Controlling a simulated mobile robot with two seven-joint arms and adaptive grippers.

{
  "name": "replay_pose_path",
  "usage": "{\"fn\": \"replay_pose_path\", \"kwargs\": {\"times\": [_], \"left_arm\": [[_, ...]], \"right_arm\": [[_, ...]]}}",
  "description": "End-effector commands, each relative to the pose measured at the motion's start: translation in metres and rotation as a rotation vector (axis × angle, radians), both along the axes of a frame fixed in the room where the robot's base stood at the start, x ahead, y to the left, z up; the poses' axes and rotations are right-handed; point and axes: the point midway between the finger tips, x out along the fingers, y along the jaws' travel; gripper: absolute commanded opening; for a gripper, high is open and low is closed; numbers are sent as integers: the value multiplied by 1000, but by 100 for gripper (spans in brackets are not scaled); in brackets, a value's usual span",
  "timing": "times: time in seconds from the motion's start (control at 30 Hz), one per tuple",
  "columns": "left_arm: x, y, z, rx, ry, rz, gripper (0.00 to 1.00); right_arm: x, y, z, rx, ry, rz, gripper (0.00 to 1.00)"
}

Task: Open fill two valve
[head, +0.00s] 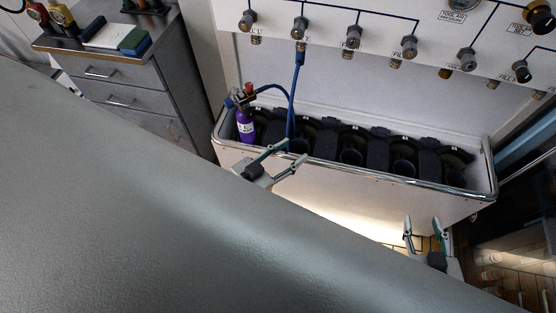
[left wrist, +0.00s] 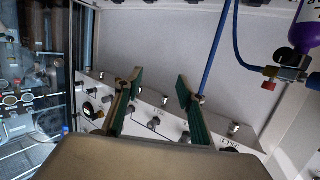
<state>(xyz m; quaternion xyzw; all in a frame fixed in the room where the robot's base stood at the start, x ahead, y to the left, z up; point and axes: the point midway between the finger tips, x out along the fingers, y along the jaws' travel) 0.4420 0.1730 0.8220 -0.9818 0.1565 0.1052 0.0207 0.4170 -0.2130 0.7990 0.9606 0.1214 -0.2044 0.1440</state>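The white fill panel (head: 330,12) runs along the top of the head view with a row of several valve knobs, among them a left one (head: 247,20), a second (head: 300,26) and a third (head: 353,37). The panel also shows upside down in the left wrist view (left wrist: 145,137), with knobs (left wrist: 153,124) beyond my fingers. My left gripper (head: 295,150) is open and empty at the bin's front rim, below the panel; its spread fingers also show in the left wrist view (left wrist: 157,78). My right gripper (head: 422,219) is open and empty, lower right.
A long white bin (head: 330,190) with a metal rim and black holders stands below the panel. A purple cylinder (head: 246,128) sits at its left end, joined to the panel by a blue hose (head: 294,90). A grey drawer cabinet (head: 120,75) stands left.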

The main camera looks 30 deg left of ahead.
Motion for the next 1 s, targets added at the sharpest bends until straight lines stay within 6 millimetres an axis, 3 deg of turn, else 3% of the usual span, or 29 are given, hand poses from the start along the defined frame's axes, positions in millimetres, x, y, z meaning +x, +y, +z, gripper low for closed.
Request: {"fn": "replay_pose_path", "kwargs": {"times": [0.2, 0.4, 1.0], "left_arm": [[-18, 8, -32, 57, 90, 5, 39], [-30, 14, -53, 93, 147, 11, 39], [-35, 17, -60, 107, 169, 13, 39]], "right_arm": [[0, 0, 2, 0, 0, 0, 40], [0, 0, 4, 0, 1, 0, 40], [0, 0, 4, 0, 1, 0, 40]]}}
